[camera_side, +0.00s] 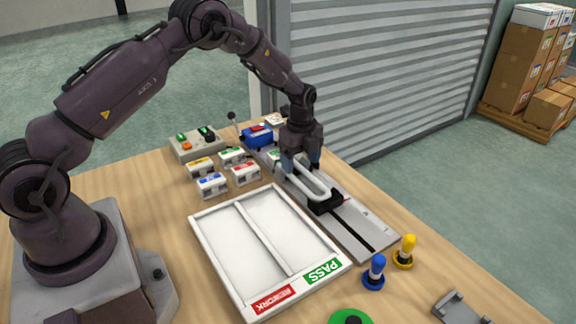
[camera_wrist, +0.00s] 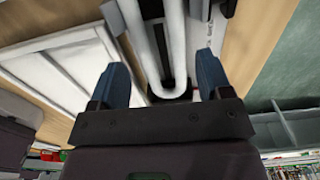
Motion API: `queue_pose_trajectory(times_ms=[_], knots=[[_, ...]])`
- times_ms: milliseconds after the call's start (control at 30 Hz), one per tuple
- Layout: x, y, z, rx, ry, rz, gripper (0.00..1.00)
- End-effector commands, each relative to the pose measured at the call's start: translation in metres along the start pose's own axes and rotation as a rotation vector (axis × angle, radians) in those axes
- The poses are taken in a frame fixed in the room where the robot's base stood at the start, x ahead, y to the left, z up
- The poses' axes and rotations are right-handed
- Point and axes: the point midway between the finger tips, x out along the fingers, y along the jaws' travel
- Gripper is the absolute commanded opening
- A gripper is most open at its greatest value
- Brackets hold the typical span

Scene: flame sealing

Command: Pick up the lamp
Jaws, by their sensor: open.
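The lamp (camera_side: 312,181), a white U-shaped tube with a black end piece (camera_side: 326,202), lies along a long grey track (camera_side: 362,226) in the side view. In the wrist view, the lamp (camera_wrist: 169,90) shows its rounded bend close to me, and its two legs run away from me. My gripper (camera_side: 301,161) is open above the track at the lamp's far end. In the wrist view my gripper (camera_wrist: 161,72) has one blue finger on each side of the tube, with gaps between fingers and tube. I cannot tell the fingertips' exact height over the lamp.
A white two-part tray (camera_side: 215,245) marked REWORK and PASS lies left of the track. Several small labelled boxes (camera_side: 245,173), a control box (camera_side: 196,144) and a blue device (camera_side: 257,137) stand behind it. Blue (camera_side: 375,272) and yellow (camera_side: 405,251) pegs stand in front.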

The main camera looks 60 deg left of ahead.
Motion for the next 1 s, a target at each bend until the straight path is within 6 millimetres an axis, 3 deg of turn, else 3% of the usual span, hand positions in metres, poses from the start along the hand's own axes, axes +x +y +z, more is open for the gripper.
queue_pose_trajectory(times_ms=[300, 600, 767, 1000], knots=[[0.044, 0.0, 0.003, 0.001, 0.0, 0.002, 0.72], [0.048, 0.0, 0.003, 0.0, 0.0, 0.0, 0.72], [0.048, 0.0, 0.003, 0.0, 0.0, 0.0, 0.35], [0.048, 0.0, 0.003, 0.0, 0.0, -0.001, 0.33]])
